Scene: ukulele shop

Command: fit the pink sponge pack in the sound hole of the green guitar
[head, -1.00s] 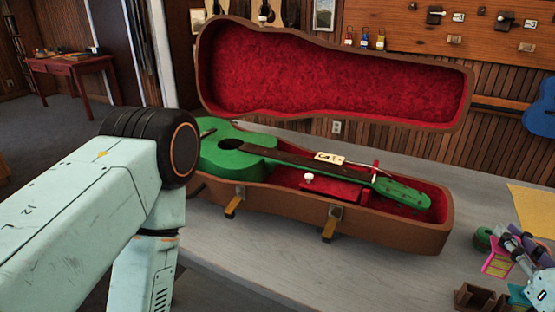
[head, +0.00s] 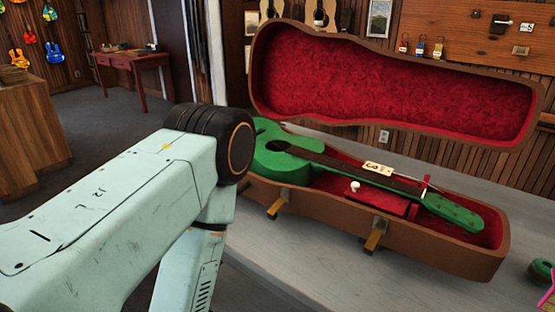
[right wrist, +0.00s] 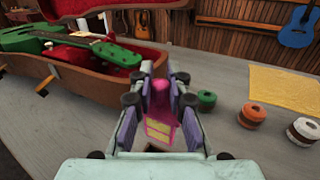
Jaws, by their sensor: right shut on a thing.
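The green guitar (head: 277,158) lies in an open brown case (head: 400,247) lined with red, in the head view. Its neck points right, and a dark patch by the fretboard's end may be the sound hole. In the right wrist view, the guitar (right wrist: 108,50) is at the upper left. My right gripper (right wrist: 160,82) is shut on the pink sponge pack (right wrist: 158,108), which has yellow patches, above the grey table, right of the case. A sliver of pink shows at the head view's right edge. My left arm crosses the head view, but its gripper is not seen.
The case's raised lid (head: 390,95) stands behind the guitar. A green roll (right wrist: 206,99), an orange roll (right wrist: 252,115) and a white-and-brown roll (right wrist: 303,131) stand right of my right gripper. A yellow cloth (right wrist: 282,88) lies behind them. The table's front strip is bare.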

